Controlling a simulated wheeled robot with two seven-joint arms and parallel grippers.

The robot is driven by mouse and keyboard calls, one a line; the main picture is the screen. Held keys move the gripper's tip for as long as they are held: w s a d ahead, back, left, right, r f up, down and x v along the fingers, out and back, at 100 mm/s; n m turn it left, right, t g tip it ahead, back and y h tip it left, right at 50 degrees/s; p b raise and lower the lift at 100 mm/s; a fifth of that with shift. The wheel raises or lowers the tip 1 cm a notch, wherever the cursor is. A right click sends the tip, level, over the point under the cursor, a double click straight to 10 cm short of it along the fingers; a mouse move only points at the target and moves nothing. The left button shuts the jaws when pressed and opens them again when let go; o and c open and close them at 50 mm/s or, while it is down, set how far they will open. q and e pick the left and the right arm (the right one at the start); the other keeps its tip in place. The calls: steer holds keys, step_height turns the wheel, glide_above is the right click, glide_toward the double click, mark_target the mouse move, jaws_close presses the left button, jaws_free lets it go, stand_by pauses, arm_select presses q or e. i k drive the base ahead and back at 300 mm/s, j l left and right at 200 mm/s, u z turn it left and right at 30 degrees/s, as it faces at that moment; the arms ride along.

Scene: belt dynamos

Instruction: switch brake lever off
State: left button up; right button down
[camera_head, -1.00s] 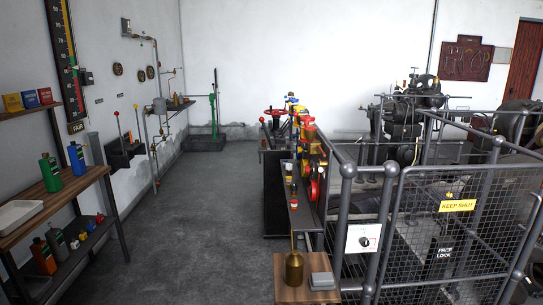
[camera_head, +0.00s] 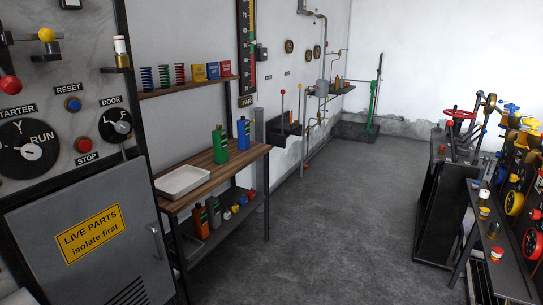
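No label reading brake is legible, so I cannot tell which lever is the brake lever. A tall green lever (camera_head: 376,92) stands upright on a dark base by the far wall. A red-knobbed lever (camera_head: 283,103) and a darker lever beside it rise from a black wall box (camera_head: 285,133) on the left wall. Several small levers with coloured knobs (camera_head: 481,122) stand on the machine bench at the right. Neither of my grippers is in view.
A grey cabinet (camera_head: 90,235) marked "LIVE PARTS isolate first" stands close at the left below a switch panel (camera_head: 110,60). A wooden shelf table (camera_head: 213,178) holds bottles and a white tray (camera_head: 183,181). The grey floor (camera_head: 340,220) in the middle is clear.

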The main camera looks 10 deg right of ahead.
mark_target(450, 123)
steer(key=i+z, duration=0.2)
steer(key=i, duration=0.3)
steer(key=i+z, duration=0.25)
steer(key=i, duration=0.3)
steer(key=i+z, duration=0.2)
steer(key=i, duration=0.3)
steer(key=i+j+z, duration=0.2)
steer(key=i, duration=0.3)
steer(key=i+l, duration=0.4)
steer(key=i, duration=0.2)
steer(key=i+l, duration=0.9)
steer(key=i, duration=0.25)
